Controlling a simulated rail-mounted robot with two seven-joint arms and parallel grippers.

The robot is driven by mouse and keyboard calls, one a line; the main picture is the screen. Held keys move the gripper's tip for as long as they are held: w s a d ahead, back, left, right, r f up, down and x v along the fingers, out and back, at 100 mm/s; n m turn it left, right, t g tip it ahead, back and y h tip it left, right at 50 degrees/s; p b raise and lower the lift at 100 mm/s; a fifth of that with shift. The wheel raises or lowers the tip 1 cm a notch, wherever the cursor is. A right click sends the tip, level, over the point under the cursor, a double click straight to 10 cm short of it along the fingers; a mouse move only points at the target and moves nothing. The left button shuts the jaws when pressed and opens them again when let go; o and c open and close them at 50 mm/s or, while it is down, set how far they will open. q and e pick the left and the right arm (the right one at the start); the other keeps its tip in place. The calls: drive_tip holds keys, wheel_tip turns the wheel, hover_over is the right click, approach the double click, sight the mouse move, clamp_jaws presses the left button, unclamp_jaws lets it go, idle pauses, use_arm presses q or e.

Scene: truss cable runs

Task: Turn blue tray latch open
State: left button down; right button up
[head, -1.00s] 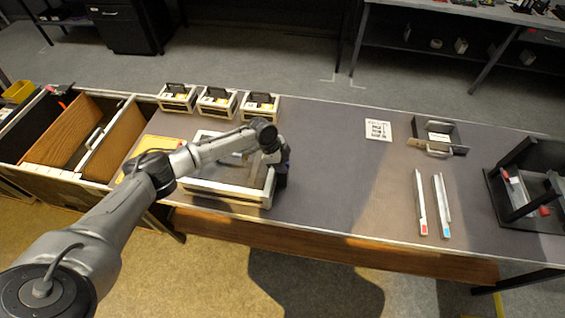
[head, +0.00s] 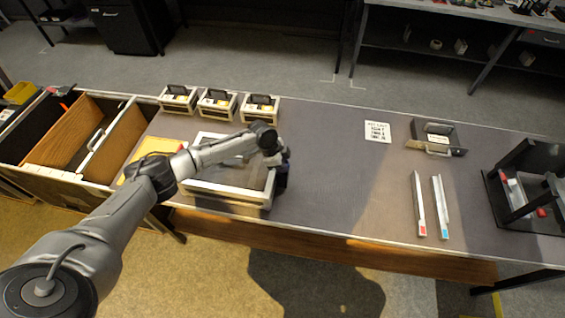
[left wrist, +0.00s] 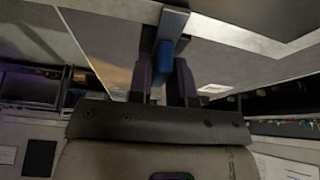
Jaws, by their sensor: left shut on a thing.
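A white-framed tray (head: 232,200) with a grey panel lies on the table, partly hidden by my left arm. My left gripper (head: 281,180) is at the tray's right side, and its fingertips are hard to make out in the head view. In the left wrist view, the blue latch (left wrist: 164,58) sits between the two dark fingers of my left gripper (left wrist: 164,75), which is shut on it. The latch is beside a grey metal bracket (left wrist: 172,22) on the pale frame edge. How far the latch is turned I cannot tell. My right gripper is not in view.
Several small boxes, one of them here (head: 217,102), stand behind the tray. A yellow sheet (head: 152,154) and an open bin with wooden dividers (head: 65,130) are at left. Two pale rails (head: 419,205) and a black stand (head: 525,190) are at right. The middle of the table is clear.

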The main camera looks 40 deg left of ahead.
use_arm(q)
drive_tip(key=n+y+p, duration=0.1)
drive_tip(key=n+p, duration=0.2)
drive_tip(key=p, duration=0.1)
drive_tip(key=n+t+y+p, duration=0.1)
drive_tip(key=n+p, duration=0.3)
drive_tip(key=n+t+y+p, duration=0.1)
drive_tip(key=n+p, duration=0.2)
drive_tip(key=p, duration=0.1)
drive_tip(key=shift+d+r+n, duration=0.15)
drive_tip(key=shift+r+n, duration=0.15)
drive_tip(key=shift+n+y+p, duration=0.5)
drive_tip(key=shift+n+p, duration=0.4)
drive_tip(key=shift+f+n+y+p, duration=0.15)
drive_tip(key=shift+n+y+p, duration=0.35)
drive_tip(key=shift+n, duration=0.6)
drive_tip(key=shift+n+y+p, duration=0.3)
drive_tip(key=shift+n+p, duration=0.15)
drive_tip(key=shift+n, duration=0.55)
drive_tip(key=shift+f, duration=0.1)
drive_tip(key=shift+n, duration=0.3)
drive_tip(key=c, duration=1.1)
unclamp_jaws()
drive_tip(key=shift+c, duration=0.2)
